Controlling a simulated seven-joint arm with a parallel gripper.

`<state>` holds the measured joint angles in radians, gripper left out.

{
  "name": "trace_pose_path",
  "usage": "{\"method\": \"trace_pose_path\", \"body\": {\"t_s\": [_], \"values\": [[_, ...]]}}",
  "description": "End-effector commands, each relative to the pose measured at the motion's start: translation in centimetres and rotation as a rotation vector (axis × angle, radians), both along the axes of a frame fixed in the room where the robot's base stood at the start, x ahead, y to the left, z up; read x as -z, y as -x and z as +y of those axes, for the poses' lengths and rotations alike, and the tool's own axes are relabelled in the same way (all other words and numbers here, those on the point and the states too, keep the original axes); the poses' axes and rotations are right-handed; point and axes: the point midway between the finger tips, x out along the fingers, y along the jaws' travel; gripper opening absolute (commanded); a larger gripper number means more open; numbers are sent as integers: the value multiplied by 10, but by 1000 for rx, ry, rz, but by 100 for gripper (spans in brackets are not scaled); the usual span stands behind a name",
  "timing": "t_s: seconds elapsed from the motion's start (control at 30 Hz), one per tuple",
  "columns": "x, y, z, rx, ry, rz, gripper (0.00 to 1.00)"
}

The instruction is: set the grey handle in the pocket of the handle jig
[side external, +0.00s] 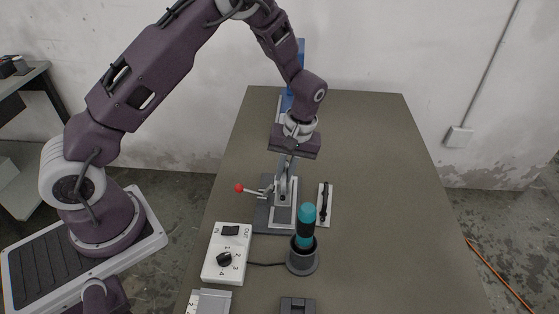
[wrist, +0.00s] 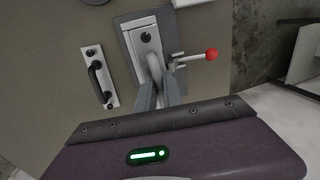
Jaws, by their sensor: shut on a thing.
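My gripper (wrist: 159,92) is shut on a grey, curved piece that looks like the grey handle (wrist: 154,64). In the side external view my gripper (side external: 287,170) points down over a fixture that looks like the handle jig (side external: 262,217). The jig has a dark grey base, a pale block and a lever with a red ball. It also shows in the wrist view (wrist: 133,32), just beyond the fingertips. The handle's lower end overlaps the pale block in the wrist view. I cannot tell whether it touches or sits in the pocket, because the fingers hide part of it.
A pale plate with a black handle (side external: 325,204) lies right of the jig. In front stand a teal-topped tool (side external: 306,222) in a dark round holder (side external: 302,262) and a white control box (side external: 227,252). A blue part (side external: 300,52) rises behind my wrist. The table's right side is clear.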

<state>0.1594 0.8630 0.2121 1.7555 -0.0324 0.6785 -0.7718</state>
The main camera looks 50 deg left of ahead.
Motion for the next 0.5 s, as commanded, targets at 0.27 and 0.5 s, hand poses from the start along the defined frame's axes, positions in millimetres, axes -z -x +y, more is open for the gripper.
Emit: {"method": "trace_pose_path", "body": {"t_s": [0.27,0.5], "values": [[36,1,1,-1,1,3,0],[52,0,1,0,0,0,0]]}}
